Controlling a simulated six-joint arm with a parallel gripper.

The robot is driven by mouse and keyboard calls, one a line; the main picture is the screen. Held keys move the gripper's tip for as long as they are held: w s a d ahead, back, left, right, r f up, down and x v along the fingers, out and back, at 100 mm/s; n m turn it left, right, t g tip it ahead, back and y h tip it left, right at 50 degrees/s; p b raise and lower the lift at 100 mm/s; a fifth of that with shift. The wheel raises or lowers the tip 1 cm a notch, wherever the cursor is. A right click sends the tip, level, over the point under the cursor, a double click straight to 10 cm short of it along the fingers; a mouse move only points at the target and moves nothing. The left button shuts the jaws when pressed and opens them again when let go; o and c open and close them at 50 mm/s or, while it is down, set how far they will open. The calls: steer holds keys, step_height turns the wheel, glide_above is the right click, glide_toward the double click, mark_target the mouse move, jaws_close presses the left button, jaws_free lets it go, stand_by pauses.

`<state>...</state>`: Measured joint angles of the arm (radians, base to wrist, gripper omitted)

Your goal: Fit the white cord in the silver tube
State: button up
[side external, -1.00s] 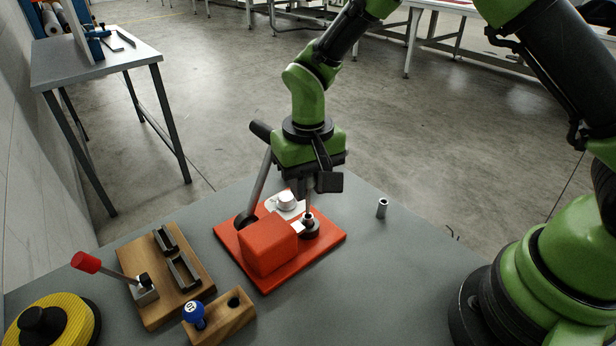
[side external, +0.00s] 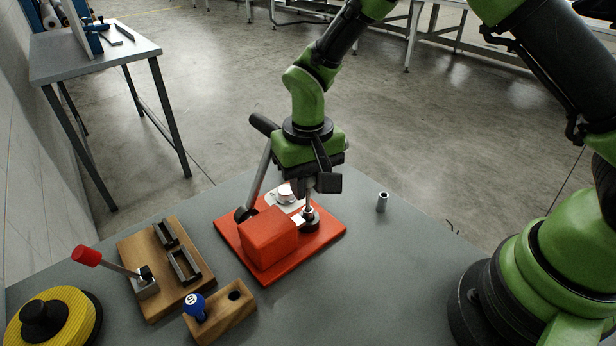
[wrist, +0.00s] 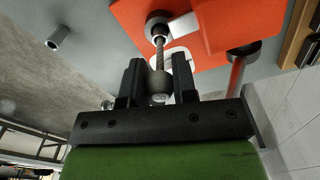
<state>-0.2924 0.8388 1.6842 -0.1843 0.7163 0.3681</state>
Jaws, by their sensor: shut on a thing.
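A small silver tube (side external: 382,203) stands upright and alone on the grey table, right of the red base. It also shows at the upper left of the wrist view (wrist: 58,38). My gripper (side external: 308,189) is above the right part of the red base. In the wrist view my gripper (wrist: 160,76) is shut on a rounded grey knob (wrist: 159,85) on a thin metal rod (wrist: 160,50). The rod's lower end meets a light ring in a black round mount (side external: 309,226) on the base. I cannot make out a white cord in either view.
The red base (side external: 325,238) carries a red block (side external: 270,240), a white fitting (side external: 286,193) and a leaning lever (side external: 258,170) close left of my gripper. Wooden fixtures (side external: 160,290) and a yellow-black disc (side external: 45,322) stand at left. Table around the tube is clear.

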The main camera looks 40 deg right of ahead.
steer(key=shift+f, duration=1.5)
steer(key=o, duration=1)
step_height(320, 180, up, 10)
steer(key=shift+d+r, duration=0.1)
step_height(320, 180, up, 9)
steer(key=t+y, duration=0.1)
steer(key=t, duration=0.1)
glide_above(308, 212)
steer(key=s+d, duration=0.3)
steer(key=s, duration=0.1)
steer(key=s+d+r+t, duration=0.2)
steer(key=s+d+r, duration=0.1)
steer(key=s+r, duration=0.25)
steer(key=shift+s+d+r+m+t+y, duration=0.2)
steer(key=shift+s+t, duration=0.35)
steer(key=shift+s, duration=0.95)
steer(key=shift+s+d+r+m+t+y, duration=0.2)
steer(key=shift+s+t, duration=0.3)
steer(key=shift+s, duration=1)
steer(key=shift+s+d+f+m+t+y, duration=0.1)
steer(key=shift+s+d+t, duration=0.35)
steer(key=shift+s, duration=1.05)
